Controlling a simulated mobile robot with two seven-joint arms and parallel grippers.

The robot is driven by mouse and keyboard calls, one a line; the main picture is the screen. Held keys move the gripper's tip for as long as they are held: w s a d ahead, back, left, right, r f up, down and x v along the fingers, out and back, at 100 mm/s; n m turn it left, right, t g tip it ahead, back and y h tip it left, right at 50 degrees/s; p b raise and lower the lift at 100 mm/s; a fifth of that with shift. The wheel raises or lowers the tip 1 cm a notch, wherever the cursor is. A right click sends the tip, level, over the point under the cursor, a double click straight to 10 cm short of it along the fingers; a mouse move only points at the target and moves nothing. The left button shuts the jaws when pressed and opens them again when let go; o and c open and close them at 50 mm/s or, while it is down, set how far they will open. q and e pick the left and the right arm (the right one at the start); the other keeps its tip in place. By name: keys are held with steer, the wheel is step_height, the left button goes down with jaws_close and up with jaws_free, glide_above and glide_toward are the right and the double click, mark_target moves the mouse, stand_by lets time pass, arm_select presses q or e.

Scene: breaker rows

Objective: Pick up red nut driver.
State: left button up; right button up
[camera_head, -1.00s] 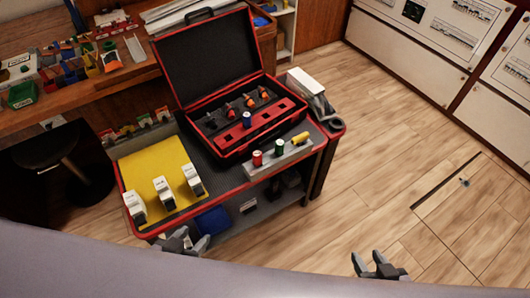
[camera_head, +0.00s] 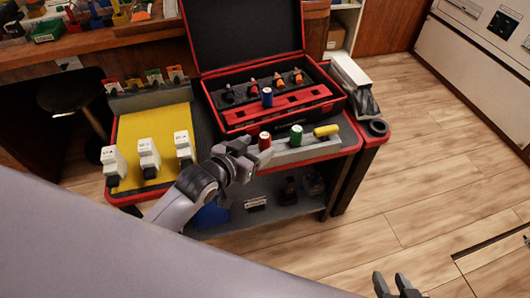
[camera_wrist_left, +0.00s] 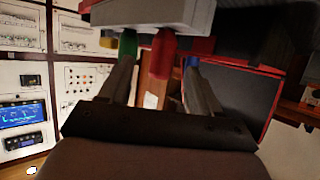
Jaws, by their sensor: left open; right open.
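The red nut driver (camera_head: 265,141) stands upright at the left end of a grey rack (camera_head: 283,155) at the front of the cart. My left gripper (camera_head: 250,157) is open just left of and in front of it. In the left wrist view the red nut driver (camera_wrist_left: 162,55) shows between the two spread fingers (camera_wrist_left: 160,88); I cannot tell whether they touch it. My right gripper (camera_head: 397,286) is open and empty over the floor at bottom right.
An open black and red case (camera_head: 315,108) stands behind the rack, with a blue driver (camera_head: 267,98) upright in it. A yellow mat (camera_head: 150,128) with white breakers (camera_head: 149,153) lies to the left.

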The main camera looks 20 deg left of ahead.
mark_target(268, 139)
arm_select(q)
steer(key=shift+b+x, duration=1.1)
steer(key=shift+x, duration=2.45)
steer(key=shift+a, duration=0.15)
steer(key=c, duration=1.1)
steer(key=shift+r, duration=0.1)
